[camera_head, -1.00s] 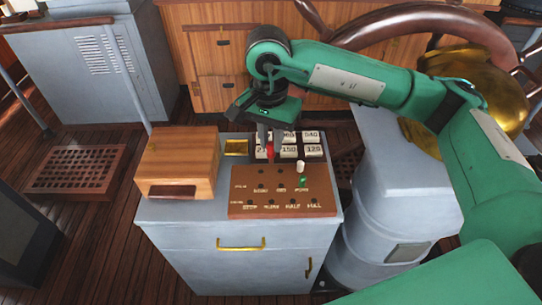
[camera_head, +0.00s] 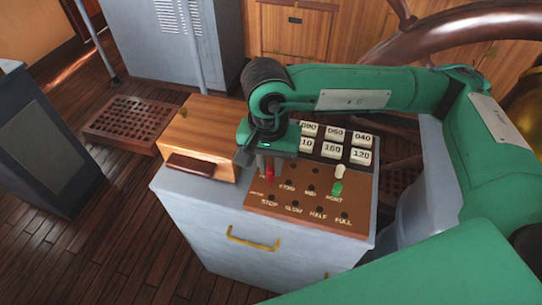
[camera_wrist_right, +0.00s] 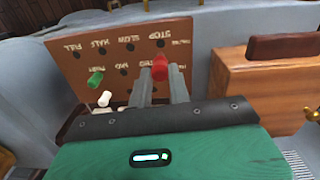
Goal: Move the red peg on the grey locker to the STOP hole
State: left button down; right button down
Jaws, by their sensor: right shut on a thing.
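My right gripper (camera_head: 268,172) is shut on the red peg (camera_head: 268,177) and holds it over the left part of the brown peg board (camera_head: 300,216) on the grey locker (camera_head: 205,219). In the right wrist view the red peg (camera_wrist_right: 159,67) sits between the two fingers, close to the STOP hole (camera_wrist_right: 161,45). I cannot tell how far its hidden end is above the board. The STOP label (camera_head: 269,201) shows just below the gripper in the head view. A green peg (camera_head: 336,188) and a white peg (camera_head: 340,171) stand at the board's right. My left gripper is not in view.
A wooden box (camera_head: 205,131) with a dark handle stands left of the board. Numbered white blocks (camera_head: 331,150) lie in a dark rack behind it. A large wheel (camera_head: 440,45) stands at the back right.

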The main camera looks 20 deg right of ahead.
aim_at(271, 178)
jog(key=shift+f, duration=0.35)
jog(key=shift+f+b, duration=0.3)
jog(key=shift+f, duration=0.45)
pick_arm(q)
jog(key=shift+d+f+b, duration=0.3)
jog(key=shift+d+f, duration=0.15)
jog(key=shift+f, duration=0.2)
pick_arm(e)
jog(key=shift+f, duration=1.25)
pick_arm(q)
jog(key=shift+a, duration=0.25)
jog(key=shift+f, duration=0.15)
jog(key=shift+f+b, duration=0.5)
jog(key=shift+b, duration=0.15)
pick_arm(e)
jog(key=shift+f, duration=0.1)
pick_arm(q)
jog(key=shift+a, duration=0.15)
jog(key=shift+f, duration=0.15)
